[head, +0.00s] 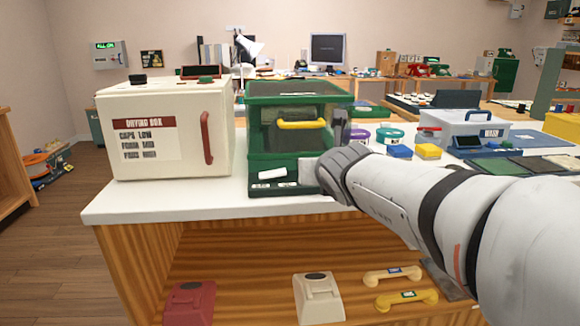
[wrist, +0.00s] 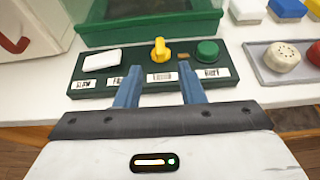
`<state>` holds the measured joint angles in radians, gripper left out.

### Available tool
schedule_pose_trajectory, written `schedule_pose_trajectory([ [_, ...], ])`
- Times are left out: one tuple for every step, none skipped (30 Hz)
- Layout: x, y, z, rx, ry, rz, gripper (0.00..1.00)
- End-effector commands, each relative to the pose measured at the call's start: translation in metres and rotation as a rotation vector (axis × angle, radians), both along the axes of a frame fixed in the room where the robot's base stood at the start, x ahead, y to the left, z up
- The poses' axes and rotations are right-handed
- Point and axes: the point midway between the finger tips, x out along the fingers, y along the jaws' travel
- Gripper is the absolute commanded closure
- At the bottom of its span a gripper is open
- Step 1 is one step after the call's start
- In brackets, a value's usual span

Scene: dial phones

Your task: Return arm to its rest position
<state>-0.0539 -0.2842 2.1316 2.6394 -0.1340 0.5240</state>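My arm (head: 420,205) reaches in from the right in the head view, and its wrist end is in front of the green windowed box (head: 262,92). In the wrist view my gripper (wrist: 159,67) has two blue fingers set well apart, with nothing between them. The fingertips are at the near edge of a dark green control panel (wrist: 140,75); I cannot tell whether they touch it. The panel carries a white block (wrist: 102,59), a yellow knob (wrist: 160,50) and a green button (wrist: 208,51). In the head view the fingers are hidden behind my wrist.
A cream drying box (head: 170,130) stands left of the green box on the white counter (head: 150,204). To the right are yellow and blue blocks (head: 400,151), small tubs and a grey-white case (head: 465,125). Phone bodies and handsets (head: 392,276) lie on the shelf below.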

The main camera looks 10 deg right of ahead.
Motion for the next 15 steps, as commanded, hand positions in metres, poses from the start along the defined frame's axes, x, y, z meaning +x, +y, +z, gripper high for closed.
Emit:
schedule_pose_trajectory([
  [0.000,0.000,0.003,-0.009,-0.003,0.005,0.65],
  [0.000,0.000,0.006,-0.021,-0.007,0.011,0.65],
  [0.000,0.001,0.012,-0.048,-0.015,0.024,0.65],
  [-0.001,0.001,0.018,-0.077,-0.025,0.038,0.65],
  [-0.001,0.001,0.026,-0.114,-0.035,0.056,0.65],
  [-0.002,0.003,0.037,-0.176,-0.052,0.089,0.65],
  [-0.003,0.004,0.046,-0.232,-0.066,0.119,0.65],
  [-0.004,0.007,0.056,-0.292,-0.082,0.153,0.65],
  [-0.006,0.011,0.069,-0.380,-0.104,0.204,0.65],
  [-0.008,0.014,0.078,-0.447,-0.120,0.245,0.65],
  [-0.010,0.018,0.086,-0.515,-0.135,0.290,0.65],
  [-0.014,0.024,0.096,-0.604,-0.154,0.348,0.65],
  [-0.017,0.029,0.102,-0.670,-0.167,0.395,0.65],
  [-0.020,0.033,0.108,-0.735,-0.179,0.441,0.65],
  [-0.024,0.040,0.115,-0.821,-0.195,0.507,0.65],
])
